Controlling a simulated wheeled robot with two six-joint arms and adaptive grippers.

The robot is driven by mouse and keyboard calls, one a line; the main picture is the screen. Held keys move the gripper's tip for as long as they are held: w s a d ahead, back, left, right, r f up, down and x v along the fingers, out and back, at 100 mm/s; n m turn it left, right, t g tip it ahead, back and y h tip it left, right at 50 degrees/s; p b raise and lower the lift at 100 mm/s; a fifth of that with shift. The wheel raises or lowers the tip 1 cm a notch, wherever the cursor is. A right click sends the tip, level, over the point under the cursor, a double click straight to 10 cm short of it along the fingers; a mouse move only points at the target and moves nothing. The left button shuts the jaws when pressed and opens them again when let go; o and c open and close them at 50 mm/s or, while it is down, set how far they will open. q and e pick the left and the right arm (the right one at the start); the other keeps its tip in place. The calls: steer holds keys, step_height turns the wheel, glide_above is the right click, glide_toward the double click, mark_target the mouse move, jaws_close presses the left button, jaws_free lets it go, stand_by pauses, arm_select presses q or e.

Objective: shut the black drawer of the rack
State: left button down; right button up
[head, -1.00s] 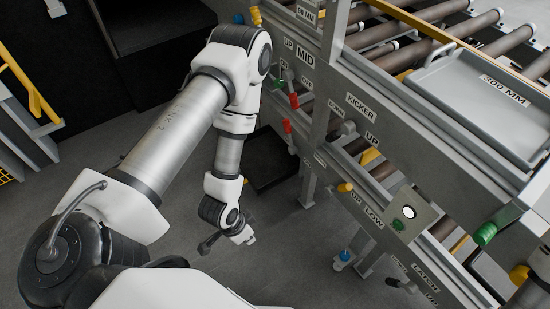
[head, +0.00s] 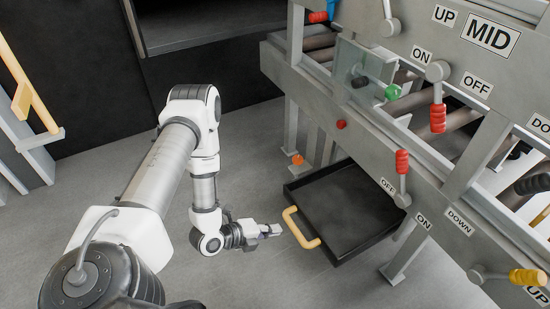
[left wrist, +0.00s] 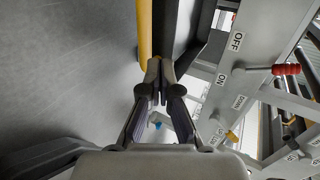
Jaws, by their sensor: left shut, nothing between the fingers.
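The black drawer (head: 345,212) sticks out low from the rack (head: 330,60) in the head view, open toward the lower left. Its inside looks empty. Its yellow handle (head: 300,228) is on the front face. My left gripper (head: 277,230) is shut and empty, just left of the handle. In the left wrist view the shut fingertips (left wrist: 154,68) appear near the lower end of the yellow handle (left wrist: 145,30), with the black drawer (left wrist: 180,30) to its right. I cannot tell whether the fingers touch the handle. My right gripper is not in view.
The rack carries red-handled levers (head: 438,115) and a green knob (head: 392,92) above the drawer. A rack leg (head: 408,250) stands right of the drawer. The grey floor (head: 250,280) around my left gripper is clear. A yellow rail (head: 28,85) is at far left.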

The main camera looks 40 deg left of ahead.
mark_target(309, 222)
arm_select(q)
steer(key=b+x, duration=0.1)
steer(key=x, duration=0.2)
steer(key=b+x, duration=0.2)
steer(key=x, duration=0.1)
steer(key=r+b+x, duration=0.1)
steer(key=b+x, duration=0.1)
steer(key=x, duration=0.2)
steer(key=shift+w+d+r, duration=0.1)
steer(key=shift+w+d, duration=0.1)
steer(key=shift+w+d+r, duration=0.15)
steer(key=shift+w, duration=0.2)
